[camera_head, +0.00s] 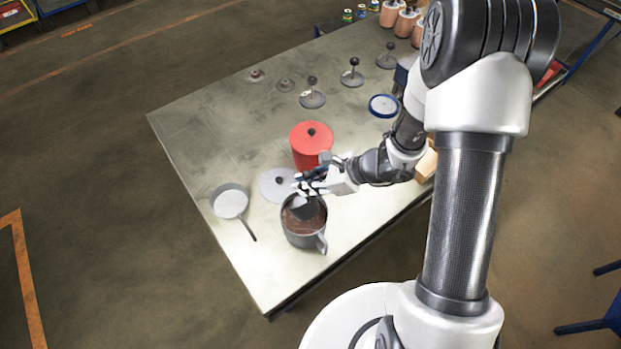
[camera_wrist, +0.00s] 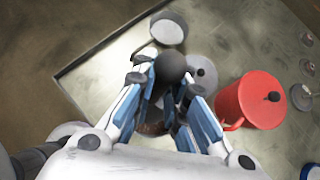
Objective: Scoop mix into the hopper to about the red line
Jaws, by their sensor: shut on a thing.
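My gripper (camera_head: 308,184) is above a grey pot (camera_head: 303,238) with a handle, near the table's front edge. Brown mix (camera_head: 299,224) lies in the pot. The gripper is shut on a dark scoop (camera_head: 304,209), whose lower part is inside the pot's mouth. In the wrist view, the fingers (camera_wrist: 172,80) close around its round dark knob (camera_wrist: 173,67). Fingers and scoop hide much of the mix. A red canister (camera_head: 310,152) with a black knob stands just behind; it also shows in the wrist view (camera_wrist: 255,102). I cannot make out a red line or tell which vessel is the hopper.
A grey disc lid (camera_head: 271,191) with a black knob lies beside the pot. A pale pan (camera_head: 230,204) with a dark handle lies to the left. Several knobbed discs (camera_head: 312,99) and a blue-rimmed dish (camera_head: 383,106) are farther back. The table's (camera_head: 205,140) left part is clear.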

